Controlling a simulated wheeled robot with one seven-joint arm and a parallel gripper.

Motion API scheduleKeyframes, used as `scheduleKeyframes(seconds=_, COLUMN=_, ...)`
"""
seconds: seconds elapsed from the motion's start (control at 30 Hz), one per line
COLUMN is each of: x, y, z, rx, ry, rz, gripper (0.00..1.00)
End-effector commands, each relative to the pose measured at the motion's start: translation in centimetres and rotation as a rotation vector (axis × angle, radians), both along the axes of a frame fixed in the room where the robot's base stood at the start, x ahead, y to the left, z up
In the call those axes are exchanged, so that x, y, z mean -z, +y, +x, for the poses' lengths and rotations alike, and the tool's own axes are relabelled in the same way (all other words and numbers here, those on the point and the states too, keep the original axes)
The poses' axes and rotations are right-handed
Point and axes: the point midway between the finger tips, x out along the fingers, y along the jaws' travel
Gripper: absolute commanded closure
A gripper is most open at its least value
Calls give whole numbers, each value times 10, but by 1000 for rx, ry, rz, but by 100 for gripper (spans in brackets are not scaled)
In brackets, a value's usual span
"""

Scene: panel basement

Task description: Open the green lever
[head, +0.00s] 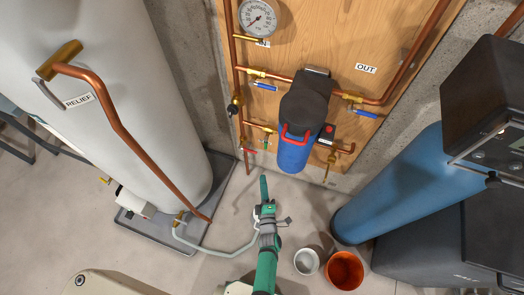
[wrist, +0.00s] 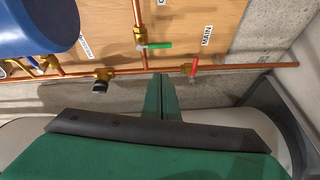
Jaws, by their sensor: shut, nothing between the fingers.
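The green lever (wrist: 157,45) sits on a brass valve (wrist: 140,40) on an upright copper pipe. In the wrist view its handle points right, across the pipe. In the head view the green lever (head: 266,143) is small, left of the blue filter canister. My gripper (wrist: 160,77) is shut and empty, with its green fingers pressed together. In the wrist view the fingertips appear below the lever, with a gap between them in the picture. In the head view my gripper (head: 264,179) is below the lever, over the floor in front of the panel.
A red lever (wrist: 194,68) is close by on the horizontal copper pipe, near the MAIN label (wrist: 206,36). The blue canister (head: 294,150) hangs right of the valves. A white tank (head: 165,120) stands left, a blue cylinder (head: 395,190) right. Two buckets (head: 344,270) stand on the floor.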

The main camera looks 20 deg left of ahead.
Motion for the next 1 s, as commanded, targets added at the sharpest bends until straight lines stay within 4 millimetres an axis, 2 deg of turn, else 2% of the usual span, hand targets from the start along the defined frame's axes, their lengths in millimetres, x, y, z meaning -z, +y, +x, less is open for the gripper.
scheduleKeyframes(seconds=0.03, x=3, y=11, z=17, rx=-22, ry=-24, rz=-36, gripper=100)
scheduleKeyframes(seconds=0.2, x=8, y=35, z=47, rx=-73, ry=-82, rz=-133, gripper=100)
scheduleKeyframes(seconds=0.33, x=9, y=43, z=56, rx=-91, ry=-103, rz=-164, gripper=100)
scheduleKeyframes(seconds=0.77, x=9, y=46, z=59, rx=-93, ry=-106, rz=-169, gripper=100)
scheduleKeyframes(seconds=1.0, x=8, y=59, z=83, rx=-94, ry=-106, rz=-168, gripper=100)
